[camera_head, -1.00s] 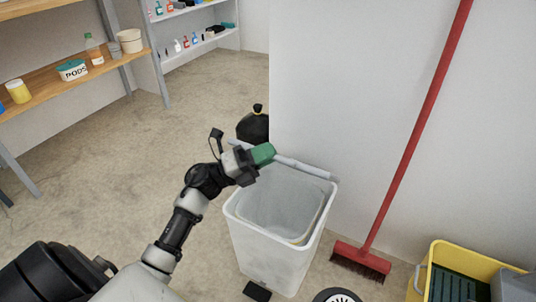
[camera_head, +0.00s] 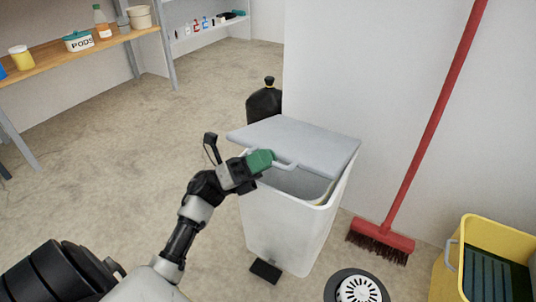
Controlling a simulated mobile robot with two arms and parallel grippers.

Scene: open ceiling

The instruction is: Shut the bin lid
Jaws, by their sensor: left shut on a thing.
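The white bin (camera_head: 288,232) stands on the floor near the wall, with a black pedal (camera_head: 265,271) at its foot. Its grey lid (camera_head: 305,142) is tilted partway down over the opening, with a gap at the front where the inside shows. A light handle (camera_head: 285,165) sits along the lid's front edge. My left gripper (camera_head: 262,160), with green fingertips, is shut at this handle, at the lid's front left. The fingertips hide the handle's left end. My right gripper is not in view.
A red broom (camera_head: 385,235) leans on the wall right of the bin, beside a yellow bucket (camera_head: 448,280). A round black-and-white thing (camera_head: 357,289) is on the floor in front. A black bag or bottle (camera_head: 264,103) stands behind. The floor at left is clear.

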